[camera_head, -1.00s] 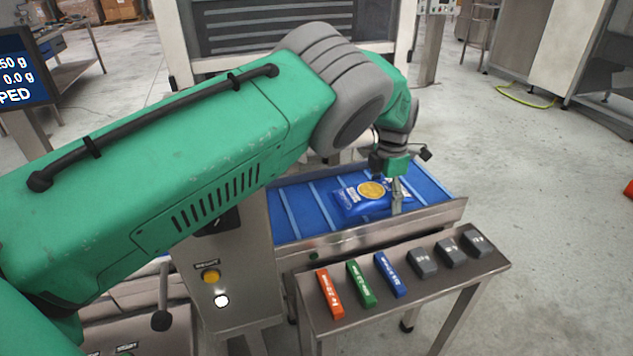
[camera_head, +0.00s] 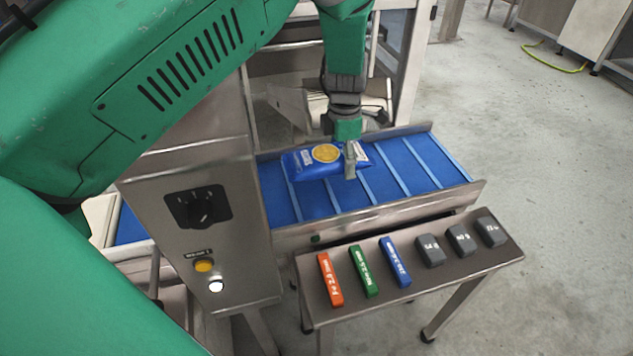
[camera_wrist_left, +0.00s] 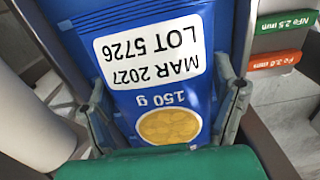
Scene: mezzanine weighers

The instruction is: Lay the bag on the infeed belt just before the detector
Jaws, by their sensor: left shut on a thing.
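The blue bag (camera_head: 306,164) with a round yellow picture is over the infeed belt (camera_head: 405,167), close to the steel detector housing (camera_head: 205,215) at its left. My left gripper (camera_head: 349,165) points down at the bag's right part, shut on it. In the left wrist view the bag (camera_wrist_left: 150,103) lies between the two fingers, one on each side, and its white label shows a lot number and date. I cannot tell whether the bag's underside touches the belt. My right gripper is not in view.
A small steel stand (camera_head: 425,280) in front of the belt holds orange, green and blue test sticks and several grey blocks. The belt is bare to the right of the bag. A raised steel rail (camera_head: 390,210) runs along its near edge.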

